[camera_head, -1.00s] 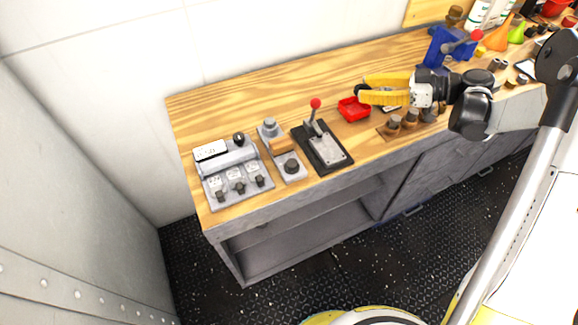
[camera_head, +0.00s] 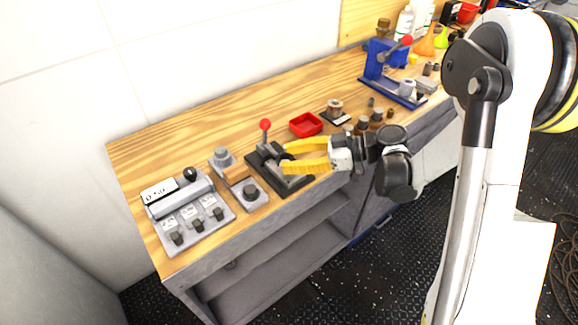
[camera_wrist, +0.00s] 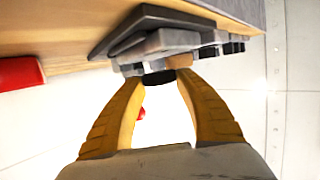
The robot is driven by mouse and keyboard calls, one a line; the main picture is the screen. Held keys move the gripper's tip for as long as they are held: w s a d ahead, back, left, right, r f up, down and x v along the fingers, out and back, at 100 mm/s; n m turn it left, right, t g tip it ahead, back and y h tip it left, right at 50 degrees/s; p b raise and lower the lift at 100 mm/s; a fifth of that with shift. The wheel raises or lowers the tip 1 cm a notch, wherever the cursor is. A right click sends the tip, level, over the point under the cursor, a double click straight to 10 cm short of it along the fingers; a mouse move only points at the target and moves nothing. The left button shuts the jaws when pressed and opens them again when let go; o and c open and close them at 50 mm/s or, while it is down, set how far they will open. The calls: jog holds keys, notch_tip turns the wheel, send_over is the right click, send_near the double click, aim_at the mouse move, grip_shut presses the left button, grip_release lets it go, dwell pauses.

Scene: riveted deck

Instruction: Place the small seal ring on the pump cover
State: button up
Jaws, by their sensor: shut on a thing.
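My gripper (camera_head: 285,158), with yellow fingers, is shut on a small dark piece, which looks like the seal ring (camera_wrist: 158,78). It sits between the fingertips in the wrist view; its hole is not visible there. In the head view the fingers point left and hide part of the black lever plate with the red-knobbed lever (camera_head: 265,126). I cannot tell surely which thing is the pump cover. A round metal piece on a dark plate (camera_head: 335,108) stands right of the red tray (camera_head: 306,124).
A grey switch box (camera_head: 188,212) and a grey unit with round knobs (camera_head: 238,178) stand at the bench's left end. Brown-black pegs (camera_head: 368,120) and a blue press (camera_head: 385,70) stand to the right. The wooden top (camera_head: 200,130) is clear along the wall.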

jog(key=shift+f, duration=0.95)
jog(key=shift+r, duration=0.1)
jog(key=o, duration=0.9)
